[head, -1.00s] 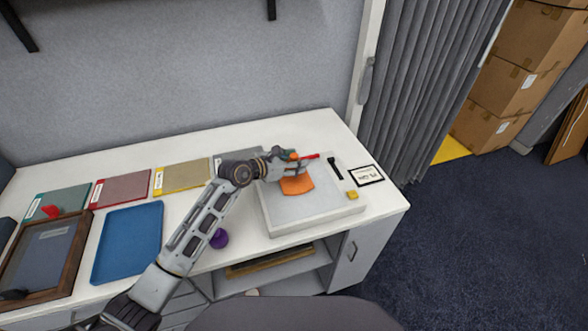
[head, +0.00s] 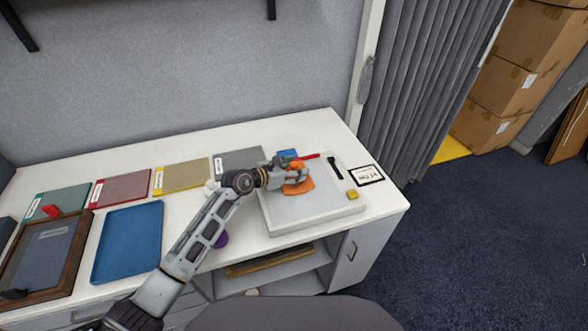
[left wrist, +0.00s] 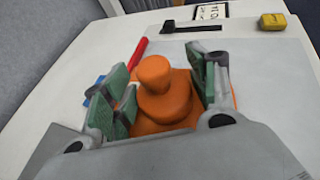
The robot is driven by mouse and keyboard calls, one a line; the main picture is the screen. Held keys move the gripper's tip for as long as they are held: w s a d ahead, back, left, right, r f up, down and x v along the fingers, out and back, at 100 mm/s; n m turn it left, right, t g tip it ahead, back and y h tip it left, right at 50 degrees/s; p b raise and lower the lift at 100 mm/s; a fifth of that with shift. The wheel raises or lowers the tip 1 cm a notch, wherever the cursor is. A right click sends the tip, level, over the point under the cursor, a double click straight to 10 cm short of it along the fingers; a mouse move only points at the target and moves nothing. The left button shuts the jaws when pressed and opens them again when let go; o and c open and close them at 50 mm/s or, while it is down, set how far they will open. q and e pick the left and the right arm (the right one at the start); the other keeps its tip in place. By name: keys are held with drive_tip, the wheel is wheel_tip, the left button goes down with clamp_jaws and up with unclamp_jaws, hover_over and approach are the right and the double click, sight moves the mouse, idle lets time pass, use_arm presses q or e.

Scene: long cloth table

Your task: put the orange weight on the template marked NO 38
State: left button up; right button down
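The orange weight (left wrist: 154,76), a round body with a knob on top, stands upright between the green-padded fingers of my left gripper (left wrist: 163,88). The pads lie close against its sides, closed around it. In the head view my left gripper (head: 291,176) is low over a flat orange piece (head: 300,188) on the white board. The weight appears just over or on this piece; contact underneath is hidden. A framed card (head: 366,175) with a printed number lies right of the board; I cannot read it surely. I can read no NO 38 mark. My right gripper is not in view.
The white board (head: 320,207) also carries a red pen (head: 311,156), a black tool (head: 335,167), a yellow block (head: 352,194) and a blue item (head: 287,154). A blue tray (head: 127,242), coloured swatches and a wooden frame (head: 80,252) stand left. A purple object (head: 221,240) is partly hidden.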

use_arm(q)
drive_tip(key=shift+o, duration=0.9)
drive_tip(key=shift+r, duration=0.1)
drive_tip(key=shift+a, duration=0.1)
drive_tip(key=shift+b+v, duration=0.4)
drive_tip(key=shift+v, duration=5.55)
